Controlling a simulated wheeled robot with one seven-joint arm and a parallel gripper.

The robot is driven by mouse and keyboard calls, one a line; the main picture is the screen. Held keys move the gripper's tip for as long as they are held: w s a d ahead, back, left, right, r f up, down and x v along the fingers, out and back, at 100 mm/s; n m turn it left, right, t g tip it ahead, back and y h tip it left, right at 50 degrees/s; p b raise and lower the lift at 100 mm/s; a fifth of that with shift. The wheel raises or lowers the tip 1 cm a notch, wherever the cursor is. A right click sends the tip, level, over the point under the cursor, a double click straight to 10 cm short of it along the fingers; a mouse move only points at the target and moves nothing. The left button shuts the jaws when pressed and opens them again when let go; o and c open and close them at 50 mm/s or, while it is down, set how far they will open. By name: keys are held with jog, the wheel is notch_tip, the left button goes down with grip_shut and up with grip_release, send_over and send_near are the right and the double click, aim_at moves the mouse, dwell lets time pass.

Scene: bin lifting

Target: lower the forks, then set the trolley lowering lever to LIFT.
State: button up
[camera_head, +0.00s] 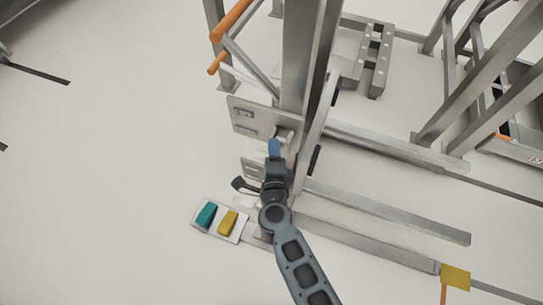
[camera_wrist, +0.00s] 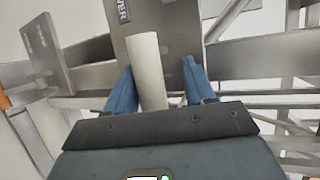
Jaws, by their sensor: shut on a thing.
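My gripper (camera_head: 274,147) has blue fingertips and is at the lower front of the trolley's grey mast (camera_head: 300,60). In the wrist view, my gripper (camera_wrist: 160,88) is shut on a pale round lever handle (camera_wrist: 149,68), which stands between the fingers. Behind the handle is a grey plate (camera_wrist: 176,20) with a dark label, partly cut off, ending in "WER". A second labelled plate (camera_wrist: 42,50) stands to the left; I cannot read it. In the head view, a labelled plate (camera_head: 248,118) is left of my fingertips. Long low grey bars, apparently the forks (camera_head: 390,211), run right near the floor.
A teal pedal (camera_head: 206,214) and a yellow pedal (camera_head: 227,222) sit on a plate left of my arm. An orange handle (camera_head: 231,19) sticks out at the upper left. Grey frames (camera_head: 480,80) stand at the right. The left floor is mostly clear.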

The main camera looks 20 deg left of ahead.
jog(key=o, duration=0.5)
jog(key=shift+w+r, duration=0.15)
jog(key=shift+c, duration=0.2)
jog(key=p+v, duration=0.2)
jog(key=v, duration=0.6)
dwell(0.4)
